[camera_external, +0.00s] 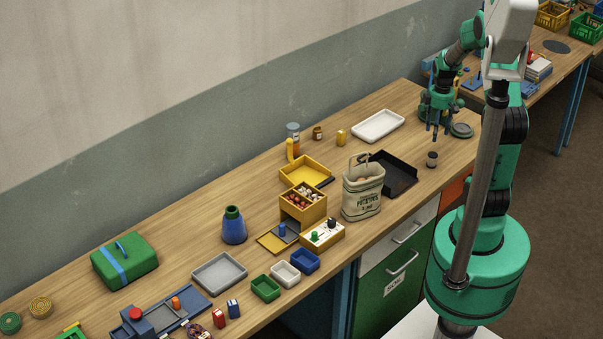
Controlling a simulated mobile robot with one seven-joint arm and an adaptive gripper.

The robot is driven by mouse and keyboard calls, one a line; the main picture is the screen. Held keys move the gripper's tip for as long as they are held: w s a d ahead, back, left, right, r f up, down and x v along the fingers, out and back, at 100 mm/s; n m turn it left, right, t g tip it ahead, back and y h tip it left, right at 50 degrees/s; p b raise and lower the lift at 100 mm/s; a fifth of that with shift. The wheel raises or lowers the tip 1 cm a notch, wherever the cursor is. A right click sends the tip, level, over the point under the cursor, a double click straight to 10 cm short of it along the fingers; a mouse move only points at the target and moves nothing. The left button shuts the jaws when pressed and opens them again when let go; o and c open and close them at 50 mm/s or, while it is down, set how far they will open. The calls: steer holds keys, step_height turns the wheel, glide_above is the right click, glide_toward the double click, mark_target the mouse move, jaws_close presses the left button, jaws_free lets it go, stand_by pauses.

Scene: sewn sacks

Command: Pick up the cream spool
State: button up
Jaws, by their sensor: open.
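My gripper (436,134) hangs at the right end of the workbench, fingers pointing down, open, with nothing seen between them. A small spool-like piece (432,160) with a pale top and dark middle stands upright on the bench, just below and in front of the fingers in the picture. It may be the cream spool, but it is too small to be sure of its colour. The gripper appears apart from it; the exact height gap cannot be told.
A black tray (407,179) and a potato sack (362,199) stand left of the spool-like piece. A white tray (362,133) lies farther back. A grey-green round piece (463,131) is right of the gripper. The bench's front edge is close.

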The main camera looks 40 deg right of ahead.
mark_target(433, 154)
steer(key=shift+f+b, duration=0.55)
steer(key=shift+f, duration=3.65)
steer(key=shift+f, duration=0.1)
steer(key=shift+f+b, duration=0.55)
steer(key=shift+f, duration=1.95)
steer(key=c, duration=1.2)
